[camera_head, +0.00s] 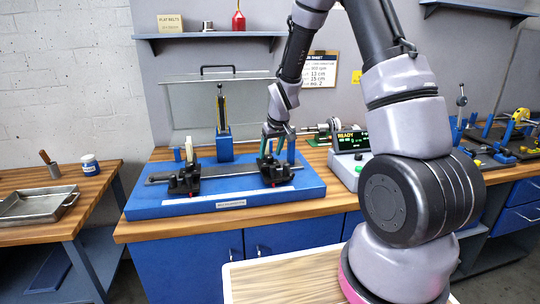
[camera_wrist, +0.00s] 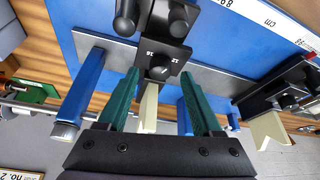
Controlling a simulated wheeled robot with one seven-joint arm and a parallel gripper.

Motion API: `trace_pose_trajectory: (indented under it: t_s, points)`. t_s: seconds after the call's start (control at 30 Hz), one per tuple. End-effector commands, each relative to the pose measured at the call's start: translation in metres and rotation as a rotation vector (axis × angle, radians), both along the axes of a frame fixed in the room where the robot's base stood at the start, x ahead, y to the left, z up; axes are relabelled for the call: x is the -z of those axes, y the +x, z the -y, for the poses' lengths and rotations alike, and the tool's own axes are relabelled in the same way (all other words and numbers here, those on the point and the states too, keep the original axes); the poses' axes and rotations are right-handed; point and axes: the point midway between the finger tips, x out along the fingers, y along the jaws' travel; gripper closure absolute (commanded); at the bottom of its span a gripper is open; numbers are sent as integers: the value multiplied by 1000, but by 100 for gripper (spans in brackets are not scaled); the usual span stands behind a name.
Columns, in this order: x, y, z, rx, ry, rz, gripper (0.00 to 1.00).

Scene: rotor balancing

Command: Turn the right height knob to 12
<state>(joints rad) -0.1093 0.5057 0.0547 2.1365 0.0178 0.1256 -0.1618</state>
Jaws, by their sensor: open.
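The right support (camera_head: 273,172) is a black block on the blue balancing base (camera_head: 235,203). In the wrist view its small black height knob (camera_wrist: 160,72) sits below a plate marked with numbers, 12 and 16 among them. The pointer setting is too small to read. A cream V-shaped rest (camera_wrist: 148,108) belongs to this support. My gripper (camera_head: 277,153) is over the right support, pointing down. In the wrist view its green fingers (camera_wrist: 160,75) are open, one on either side of the knob in the picture. I cannot tell whether they touch it.
The left support (camera_head: 184,180) stands on the same base; it also shows in the wrist view (camera_wrist: 285,95). A blue post (camera_head: 223,148) stands behind. A display box reading READY (camera_head: 350,141) is to the right. A metal tray (camera_head: 35,205) lies on the left table.

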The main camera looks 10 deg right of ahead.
Motion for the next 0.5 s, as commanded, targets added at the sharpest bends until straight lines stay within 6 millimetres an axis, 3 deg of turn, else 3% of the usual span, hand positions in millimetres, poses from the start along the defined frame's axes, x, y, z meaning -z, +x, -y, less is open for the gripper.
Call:
trace_pose_trajectory:
  t_s: [0.13,0.47,0.5]
  points:
    - [13,5,-1,1,0,-2,33]
    - [16,6,-1,0,-1,1,33]
    - [16,6,-1,0,-1,1,45]
